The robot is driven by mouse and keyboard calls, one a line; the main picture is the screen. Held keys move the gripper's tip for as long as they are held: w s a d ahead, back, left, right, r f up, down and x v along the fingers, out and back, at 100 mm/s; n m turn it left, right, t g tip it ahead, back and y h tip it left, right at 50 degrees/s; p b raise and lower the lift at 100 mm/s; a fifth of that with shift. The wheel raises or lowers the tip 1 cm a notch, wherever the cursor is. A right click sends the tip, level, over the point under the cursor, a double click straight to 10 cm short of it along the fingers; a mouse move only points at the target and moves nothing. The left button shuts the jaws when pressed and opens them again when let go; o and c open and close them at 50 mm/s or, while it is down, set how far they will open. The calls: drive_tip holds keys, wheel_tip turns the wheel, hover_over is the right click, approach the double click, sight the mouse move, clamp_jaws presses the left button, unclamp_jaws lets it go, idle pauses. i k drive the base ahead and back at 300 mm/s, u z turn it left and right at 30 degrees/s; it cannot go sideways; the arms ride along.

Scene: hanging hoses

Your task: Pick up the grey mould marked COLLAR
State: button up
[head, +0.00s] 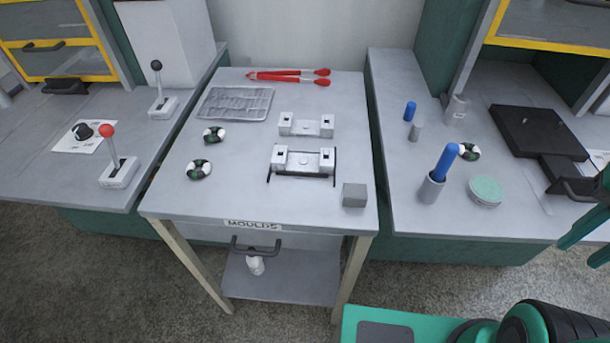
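Two light grey mould-like blocks with raised ends stand on the cart top: one farther back (306,125) and one nearer (303,163), with a dark handle-like frame around its front. A plain darker grey block (354,195) sits near the cart's front right corner. I cannot read COLLAR on any of them, so I cannot tell which is the marked mould. My gripper (577,252) is partly in view at the right edge, far right of the cart. Its two dark green fingertips look apart, with nothing seen between them.
The cart (170,202), labelled MOULDS, also holds a grey tray (235,103), red tongs (290,75) and two green-white rings (199,169). Benches flank it. The right one has a blue-handled tool in a cup (431,189) and a black plate (535,130); the left has levers (119,171).

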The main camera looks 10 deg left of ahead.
sight(282, 160)
drive_tip(key=u, duration=0.1)
drive_tip(key=k, duration=0.2)
drive_tip(key=u, duration=1.5)
drive_tip(key=k, duration=0.5)
drive_tip(key=z, duration=1.2)
drive_tip(key=i, duration=1.05)
